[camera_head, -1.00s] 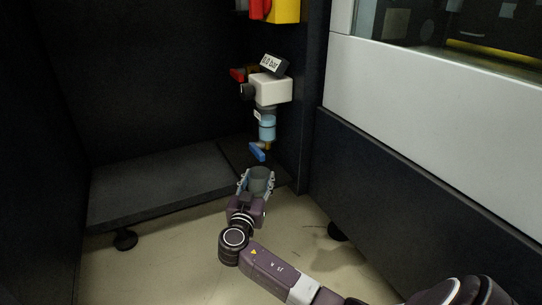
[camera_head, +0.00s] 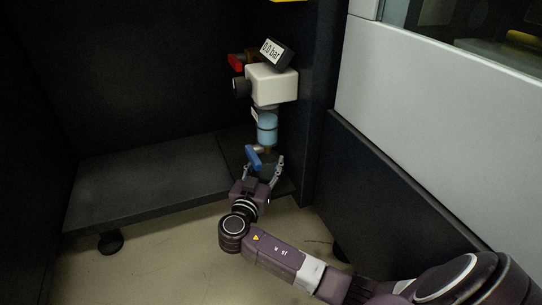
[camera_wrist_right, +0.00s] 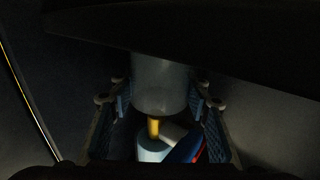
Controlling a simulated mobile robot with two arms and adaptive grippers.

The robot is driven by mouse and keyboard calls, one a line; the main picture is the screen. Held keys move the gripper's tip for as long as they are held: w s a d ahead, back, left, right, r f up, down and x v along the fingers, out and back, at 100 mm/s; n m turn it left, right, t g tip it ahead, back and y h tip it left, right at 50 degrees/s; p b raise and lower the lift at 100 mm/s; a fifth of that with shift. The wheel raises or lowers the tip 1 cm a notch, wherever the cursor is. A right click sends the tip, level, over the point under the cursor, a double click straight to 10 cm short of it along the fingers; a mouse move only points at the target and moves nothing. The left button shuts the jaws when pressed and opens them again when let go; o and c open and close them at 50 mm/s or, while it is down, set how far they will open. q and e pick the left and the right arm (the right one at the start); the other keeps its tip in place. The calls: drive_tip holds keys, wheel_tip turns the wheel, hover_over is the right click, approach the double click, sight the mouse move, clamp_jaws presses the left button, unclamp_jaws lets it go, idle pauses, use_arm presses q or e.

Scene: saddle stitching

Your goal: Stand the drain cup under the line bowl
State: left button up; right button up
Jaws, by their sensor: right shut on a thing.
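The line bowl (camera_head: 267,130) is a light blue cylinder under a white filter unit (camera_head: 271,84), with a brass drain and a blue lever (camera_head: 253,157) below it. My right gripper (camera_head: 264,167) is shut on the grey drain cup (camera_head: 266,173), beneath the bowl, and the lever partly covers it. In the right wrist view, which looks upside down, the cup (camera_wrist_right: 160,85) sits between the fingers. The brass drain (camera_wrist_right: 153,127) points at its mouth, with the blue lever (camera_wrist_right: 184,150) beside it. I cannot tell whether the cup touches the surface below. My left gripper is out of view.
A dark raised shelf (camera_head: 150,180) on round feet extends left of the cup. A dark post (camera_head: 315,120) and a panel stand close on the right. A red handle (camera_head: 235,62) and a 0.0 bar display (camera_head: 271,52) are above. Pale floor is free in front.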

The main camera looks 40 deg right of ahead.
drive_tip(key=shift+a+f, duration=0.1)
drive_tip(key=shift+f, duration=0.55)
drive_tip(key=shift+s+a+r, duration=0.1)
drive_tip(key=o, duration=1.2)
drive_tip(key=shift+o, duration=0.2)
